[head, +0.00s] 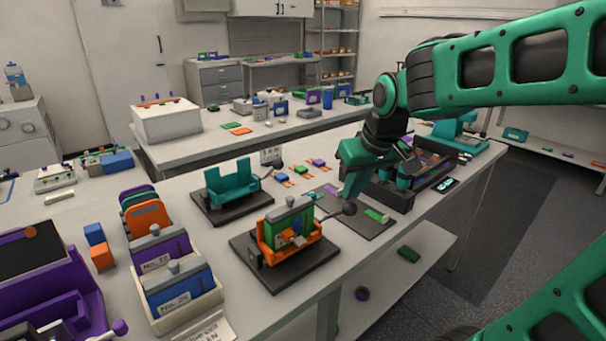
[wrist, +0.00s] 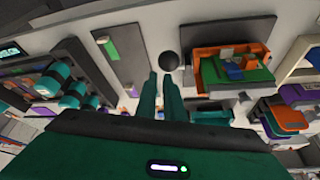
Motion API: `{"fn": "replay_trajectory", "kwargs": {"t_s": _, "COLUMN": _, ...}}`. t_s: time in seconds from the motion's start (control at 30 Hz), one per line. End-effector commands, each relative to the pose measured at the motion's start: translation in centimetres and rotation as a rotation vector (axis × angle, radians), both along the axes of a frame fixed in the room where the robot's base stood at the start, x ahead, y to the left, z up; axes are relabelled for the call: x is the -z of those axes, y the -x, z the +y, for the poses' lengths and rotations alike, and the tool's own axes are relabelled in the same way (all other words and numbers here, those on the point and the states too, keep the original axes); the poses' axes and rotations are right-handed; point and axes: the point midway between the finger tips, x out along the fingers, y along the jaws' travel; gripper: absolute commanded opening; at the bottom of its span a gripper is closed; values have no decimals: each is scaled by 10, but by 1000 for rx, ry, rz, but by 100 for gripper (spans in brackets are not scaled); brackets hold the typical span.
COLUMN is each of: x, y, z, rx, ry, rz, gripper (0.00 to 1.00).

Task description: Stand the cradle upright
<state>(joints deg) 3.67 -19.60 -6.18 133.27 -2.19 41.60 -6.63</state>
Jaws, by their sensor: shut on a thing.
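The orange cradle (head: 290,248) sits on a dark base plate (head: 262,272) on the near bench, with a green and grey block (head: 287,222) in it. Its lever reaches out to the right and ends in a black ball knob (head: 349,208). The cradle also shows in the wrist view (wrist: 205,55), with the knob (wrist: 168,61) beside it. I cannot tell the cradle's exact tilt. My gripper (head: 348,193) is at the knob, its fingers (wrist: 161,78) closed on it from above. The finger contact is partly hidden.
A teal cradle (head: 232,178) on its own dark base stands behind, with its own knob (head: 278,163). A dark mat (head: 368,222) and a dark tray of cells (head: 440,180) lie to the right. A purple rack (head: 50,290) and white bin (head: 187,325) crowd the left.

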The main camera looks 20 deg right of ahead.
Motion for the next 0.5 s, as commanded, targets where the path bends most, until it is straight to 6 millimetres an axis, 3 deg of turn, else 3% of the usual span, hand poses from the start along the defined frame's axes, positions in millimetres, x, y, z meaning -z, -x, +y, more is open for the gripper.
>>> {"fn": "replay_trajectory", "kwargs": {"t_s": 0.03, "x": 22, "y": 21, "z": -3, "rx": 15, "ry": -8, "rz": 76, "gripper": 0}}
{"fn": "replay_trajectory", "kwargs": {"t_s": 0.5, "x": 25, "y": 21, "z": -11, "rx": 27, "ry": -8, "rz": 78, "gripper": 0}}
